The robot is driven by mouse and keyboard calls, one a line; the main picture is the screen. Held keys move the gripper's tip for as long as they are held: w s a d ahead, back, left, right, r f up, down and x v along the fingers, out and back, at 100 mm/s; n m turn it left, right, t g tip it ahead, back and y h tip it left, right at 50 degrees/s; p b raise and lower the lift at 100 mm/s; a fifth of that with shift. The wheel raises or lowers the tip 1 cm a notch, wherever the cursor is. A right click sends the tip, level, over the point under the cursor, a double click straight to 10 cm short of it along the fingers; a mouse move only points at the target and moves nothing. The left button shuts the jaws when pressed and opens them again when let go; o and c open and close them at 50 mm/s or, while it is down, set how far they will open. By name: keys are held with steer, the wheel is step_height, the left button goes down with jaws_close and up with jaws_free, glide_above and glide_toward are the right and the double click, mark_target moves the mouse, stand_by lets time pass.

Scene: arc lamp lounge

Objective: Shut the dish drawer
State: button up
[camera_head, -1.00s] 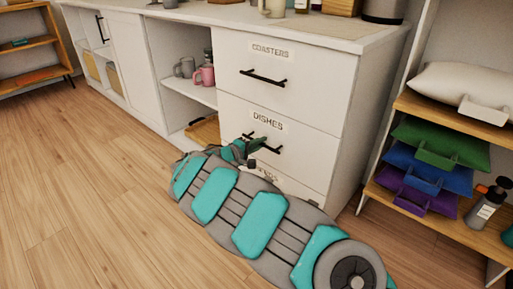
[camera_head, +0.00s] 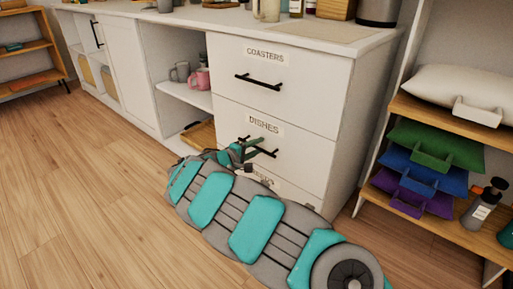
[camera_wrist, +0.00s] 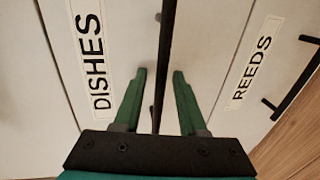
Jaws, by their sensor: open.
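The dish drawer (camera_head: 302,152) is the middle white front in the head view, under the COASTERS drawer. It bears a DISHES label and a black bar handle. It looks about flush with the cabinet, but I cannot tell whether a small gap remains. In the wrist view the drawer front (camera_wrist: 132,35) fills the left and middle, and its dark handle (camera_wrist: 166,45) runs between my fingers. My gripper (camera_head: 256,146) is at the handle in the head view. Its green fingers (camera_wrist: 159,73) are open, one on each side of the bar, with no clear contact.
The COASTERS drawer (camera_head: 300,88) above looks shut. The REEDS drawer (camera_wrist: 238,100) lies below, partly hidden by my arm in the head view. Wood floor (camera_head: 80,200) is clear at the left.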

stand_by(0.3)
steer(key=v, duration=0.7)
steer(key=shift+s+a+p, duration=0.2)
steer(key=shift+s+p, duration=0.1)
steer(key=shift+p, duration=0.1)
steer(key=shift+r, duration=0.1)
